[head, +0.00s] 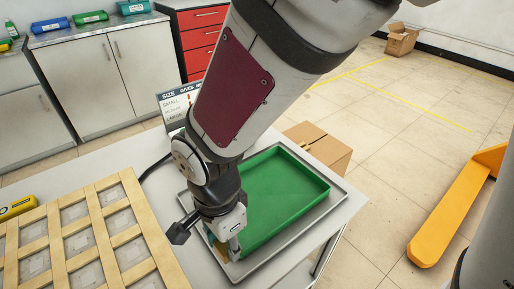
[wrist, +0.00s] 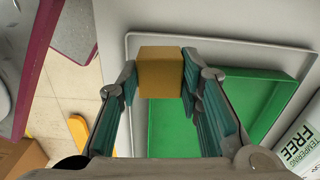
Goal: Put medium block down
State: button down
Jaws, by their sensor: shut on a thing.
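My gripper (wrist: 160,85) is shut on a yellow-brown block (wrist: 160,73), which sits between its teal finger pads in the wrist view. In the head view my gripper (head: 229,243) is at the near left of the green tray (head: 290,222), and the block (head: 220,250) shows only in part beside the fingers. The block is over the grey metal tray's edge area, outside the green tray's wall. I cannot tell whether it touches the surface below.
The green tray lies in a grey metal tray (head: 345,194) on a white table. A wooden grid (head: 97,230) with square cells is at the left. A sign (head: 175,104) and a cardboard box (head: 327,150) are behind. A yellow-handled tool (head: 18,208) lies at far left.

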jog(key=shift+s+a+f+m, duration=0.1)
jog(key=shift+s+a+m, duration=0.25)
jog(key=shift+s, duration=0.2)
jog(key=w+d, duration=0.1)
jog(key=w, duration=0.4)
jog(key=w+d+f+b, duration=0.1)
jog(key=w, duration=0.4)
jog(key=w+d, duration=0.1)
jog(key=w, duration=0.4)
jog(key=shift+d+f+b, duration=0.2)
jog(key=shift+d+b, duration=0.2)
jog(key=shift+w+f+b, duration=0.1)
jog(key=shift+f+b, duration=0.3)
jog(key=shift+f, duration=1.35)
jog(key=shift+f, duration=0.15)
jog(key=c, duration=1.1)
grip_release()
notch_tip(320, 180, up, 12)
jog(key=shift+r+p, duration=0.15)
jog(key=shift+p, duration=0.95)
